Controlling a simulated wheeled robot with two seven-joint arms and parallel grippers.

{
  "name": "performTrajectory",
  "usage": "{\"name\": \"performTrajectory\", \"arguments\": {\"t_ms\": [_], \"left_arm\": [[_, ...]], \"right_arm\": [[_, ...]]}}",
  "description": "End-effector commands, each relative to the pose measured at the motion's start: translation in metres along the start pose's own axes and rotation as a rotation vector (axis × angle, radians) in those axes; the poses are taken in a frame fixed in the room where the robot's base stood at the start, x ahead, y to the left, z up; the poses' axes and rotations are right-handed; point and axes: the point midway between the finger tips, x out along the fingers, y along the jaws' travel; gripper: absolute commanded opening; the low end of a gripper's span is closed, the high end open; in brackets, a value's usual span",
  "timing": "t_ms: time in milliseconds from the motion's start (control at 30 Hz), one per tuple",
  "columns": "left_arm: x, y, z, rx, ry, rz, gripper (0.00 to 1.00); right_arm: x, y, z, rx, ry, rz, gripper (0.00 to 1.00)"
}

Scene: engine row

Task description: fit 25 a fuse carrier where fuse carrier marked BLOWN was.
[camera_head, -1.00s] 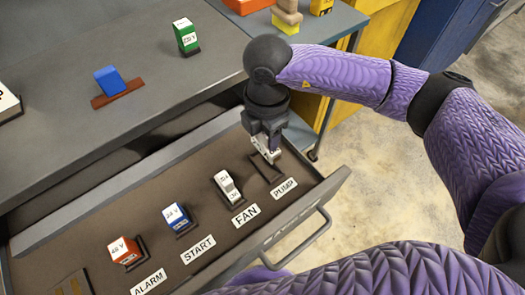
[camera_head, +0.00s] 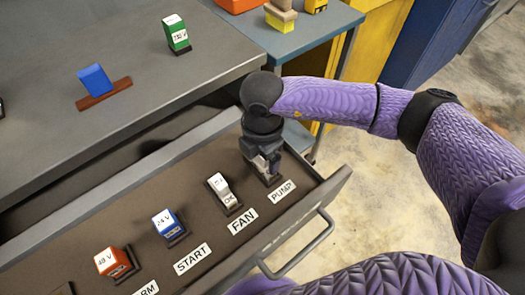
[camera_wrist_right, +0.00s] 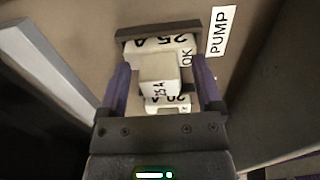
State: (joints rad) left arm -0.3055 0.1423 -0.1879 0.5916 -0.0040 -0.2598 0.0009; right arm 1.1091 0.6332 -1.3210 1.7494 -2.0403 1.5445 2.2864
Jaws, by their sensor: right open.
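A white fuse carrier (camera_wrist_right: 158,75) marked 25 A and OK stands in the dark PUMP socket (camera_wrist_right: 130,33) in the right wrist view. My right gripper (camera_wrist_right: 163,88) has its jaws open, one finger on each side of the carrier. In the head view my right gripper (camera_head: 268,176) points down over the PUMP place of the drawer and mostly hides the carrier. The PUMP label (camera_head: 283,192) lies just beside it. I see no carrier marked BLOWN. My left gripper is out of view.
The open drawer (camera_head: 300,225) holds a white carrier (camera_head: 223,190) at FAN, a blue 24 V one (camera_head: 168,222) at START and a red 48 V one (camera_head: 112,262). A green block (camera_head: 176,34) and a blue block (camera_head: 96,80) stand on the bench.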

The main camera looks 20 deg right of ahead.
Motion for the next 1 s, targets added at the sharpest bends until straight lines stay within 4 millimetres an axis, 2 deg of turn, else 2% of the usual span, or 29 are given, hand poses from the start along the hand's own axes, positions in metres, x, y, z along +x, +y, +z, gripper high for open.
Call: {"name": "performTrajectory", "arguments": {"t_ms": [100,167,400,500,600,700,1000], "left_arm": [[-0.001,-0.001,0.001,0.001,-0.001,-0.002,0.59],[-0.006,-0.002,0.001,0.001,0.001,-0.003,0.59],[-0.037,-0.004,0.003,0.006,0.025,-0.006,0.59],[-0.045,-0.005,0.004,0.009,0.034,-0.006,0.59],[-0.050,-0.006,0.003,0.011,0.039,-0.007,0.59],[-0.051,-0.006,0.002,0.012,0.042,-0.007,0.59],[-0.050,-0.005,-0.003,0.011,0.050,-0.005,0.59]], "right_arm": [[-0.003,0.000,0.000,0.000,0.000,0.001,0.85],[-0.011,0.000,0.000,0.000,0.000,0.002,0.85],[-0.081,0.001,0.000,0.000,-0.001,0.006,0.85],[-0.104,0.001,0.000,-0.001,-0.001,0.006,0.85],[-0.118,0.001,0.000,0.000,0.000,0.003,0.85],[-0.123,0.000,0.000,-0.001,0.000,0.001,0.85],[-0.123,0.000,0.000,-0.001,0.000,0.000,0.85]]}}
